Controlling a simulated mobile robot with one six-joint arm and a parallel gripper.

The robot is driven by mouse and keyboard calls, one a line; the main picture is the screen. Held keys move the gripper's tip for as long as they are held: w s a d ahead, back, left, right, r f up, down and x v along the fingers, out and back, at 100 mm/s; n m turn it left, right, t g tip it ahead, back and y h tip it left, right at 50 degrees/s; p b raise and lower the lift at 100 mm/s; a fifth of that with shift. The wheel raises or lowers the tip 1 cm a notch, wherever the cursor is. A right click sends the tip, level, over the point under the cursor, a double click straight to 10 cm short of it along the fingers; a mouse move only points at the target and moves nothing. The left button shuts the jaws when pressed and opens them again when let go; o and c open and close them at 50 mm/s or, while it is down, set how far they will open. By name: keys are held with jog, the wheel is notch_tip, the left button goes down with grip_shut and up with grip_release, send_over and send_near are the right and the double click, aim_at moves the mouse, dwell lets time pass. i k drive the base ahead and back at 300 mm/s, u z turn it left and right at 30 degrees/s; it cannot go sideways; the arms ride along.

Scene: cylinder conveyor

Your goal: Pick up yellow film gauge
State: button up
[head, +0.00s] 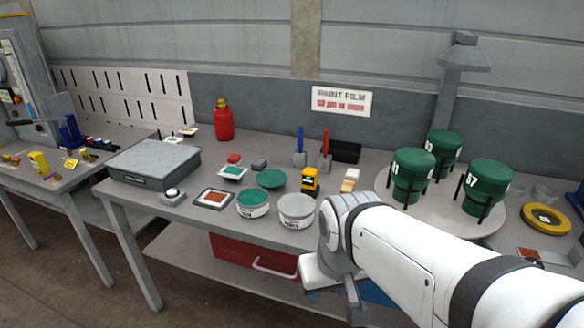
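The yellow film gauge (310,181), a small upright yellow and black device, stands on the grey workbench (150,205) behind the grey-lidded can. My arm reaches in from the lower right, and its end is at the bench's front edge. My gripper (342,285) is only partly visible below the wrist, in front of the gauge and apart from it. Its fingers do not show clearly enough to tell whether they are open or shut.
A green-labelled can (253,204) and a grey-lidded can (296,210) stand in front of the gauge. A green lid (270,179) lies left of it. Blue and red-handled tools (325,152) stand behind. A round turntable (452,222) with green pots is at right.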

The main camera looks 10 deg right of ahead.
aim_at(309, 176)
jog(key=u, duration=0.15)
jog(key=i, duration=0.9)
jog(key=z, duration=0.05)
